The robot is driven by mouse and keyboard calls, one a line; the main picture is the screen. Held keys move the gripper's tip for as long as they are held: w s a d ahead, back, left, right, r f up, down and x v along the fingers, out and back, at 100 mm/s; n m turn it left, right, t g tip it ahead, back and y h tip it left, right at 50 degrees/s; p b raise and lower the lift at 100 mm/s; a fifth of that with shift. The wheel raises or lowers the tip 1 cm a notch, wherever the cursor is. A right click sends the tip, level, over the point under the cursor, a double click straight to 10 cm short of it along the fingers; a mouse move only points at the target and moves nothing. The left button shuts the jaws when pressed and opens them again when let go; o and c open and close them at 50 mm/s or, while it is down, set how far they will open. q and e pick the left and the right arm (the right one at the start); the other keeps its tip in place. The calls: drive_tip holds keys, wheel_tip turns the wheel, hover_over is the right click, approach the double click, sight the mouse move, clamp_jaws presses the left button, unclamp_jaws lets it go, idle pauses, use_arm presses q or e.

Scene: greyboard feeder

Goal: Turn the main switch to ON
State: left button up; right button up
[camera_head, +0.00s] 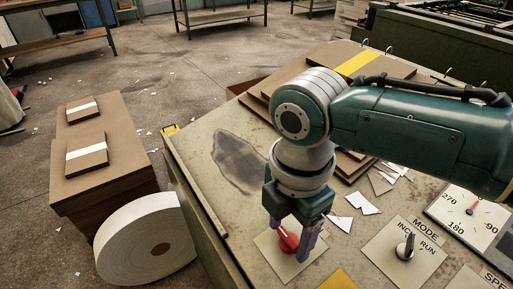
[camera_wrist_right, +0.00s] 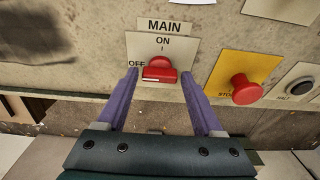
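The red main switch (camera_wrist_right: 160,72) sits on a pale plate (camera_wrist_right: 145,45) marked MAIN, with ON above it and OFF at its left. Its handle lies crosswise, level with the OFF mark. My right gripper (camera_head: 290,243) is open, with its purple fingers on either side of the switch. In the wrist view a gap shows between each fingertip and the red handle. In the head view the switch (camera_head: 288,238) shows partly between the fingers. My left gripper is not in view.
A yellow plate with a red stop button (camera_wrist_right: 246,89) is right of the switch. A MODE selector (camera_head: 405,249) and a dial (camera_head: 474,212) stand further right. Greyboard sheets (camera_head: 345,60) lie behind my arm. A large white roll (camera_head: 140,240) stands left of the machine.

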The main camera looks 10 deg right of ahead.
clamp_jaws()
idle(0.3)
